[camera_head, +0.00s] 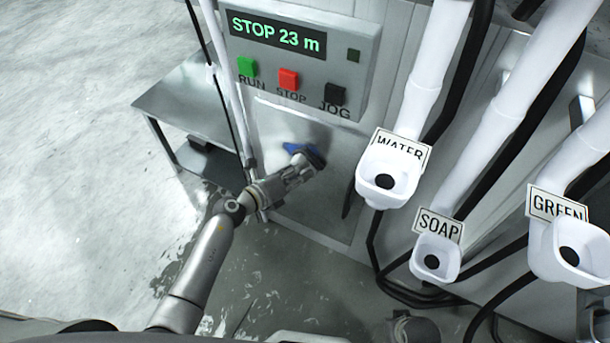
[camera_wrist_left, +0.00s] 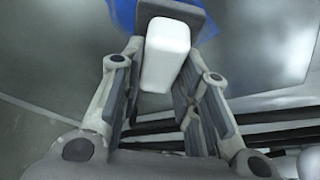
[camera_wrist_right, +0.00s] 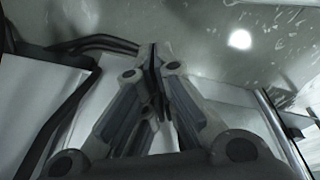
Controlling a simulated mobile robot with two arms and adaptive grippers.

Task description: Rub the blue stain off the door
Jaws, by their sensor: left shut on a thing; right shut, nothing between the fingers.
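The door (camera_head: 335,205) is a grey metal panel below the control box. A blue stain (camera_head: 292,147) shows on its upper part, and in the left wrist view (camera_wrist_left: 206,22) it shows behind a dark pad. My left gripper (camera_head: 303,168) is shut on the white handle (camera_wrist_left: 166,55) of a scrubber, whose dark pad (camera_wrist_left: 178,11) is at the door over part of the stain. I cannot tell whether pad and door touch. In the right wrist view, my right gripper (camera_wrist_right: 157,62) is shut and empty.
The control box (camera_head: 300,50) reads STOP 23 m and has green, red and black buttons. A low metal table (camera_head: 180,100) stands at left.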

